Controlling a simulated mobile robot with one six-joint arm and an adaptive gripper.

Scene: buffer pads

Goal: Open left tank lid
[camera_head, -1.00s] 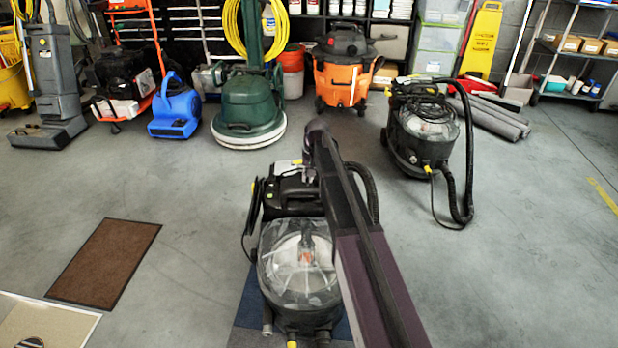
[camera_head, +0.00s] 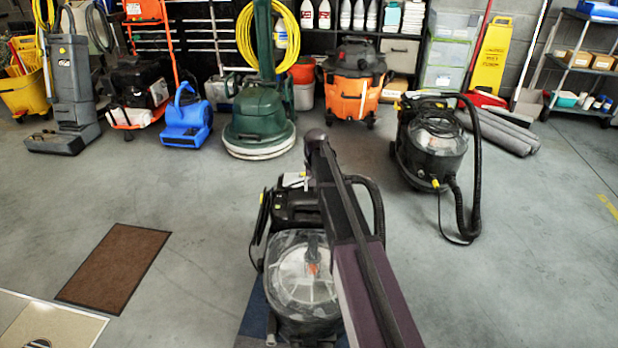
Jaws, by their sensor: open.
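The nearer, left-hand tank machine (camera_head: 292,212) is black, with a clear domed lid (camera_head: 300,268) on its front. The lid looks closed, and my arm covers its right side. A similar black machine (camera_head: 432,150) with a clear lid (camera_head: 440,128) stands farther back at the right. My purple-grey arm reaches over the near machine. My gripper (camera_head: 306,182) shows only as a small grey part below the arm's far end, above the machine's rear. It is open, apart from the clear lid, with nothing seen in it. The arm hides much of it.
The near machine stands on a dark blue mat (camera_head: 256,318). A brown mat (camera_head: 115,268) lies at left. A blue blower (camera_head: 186,118), green floor machine (camera_head: 258,125) and orange vacuum (camera_head: 352,95) line the back. A black hose (camera_head: 475,170) hangs beside the right machine. Floor between is clear.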

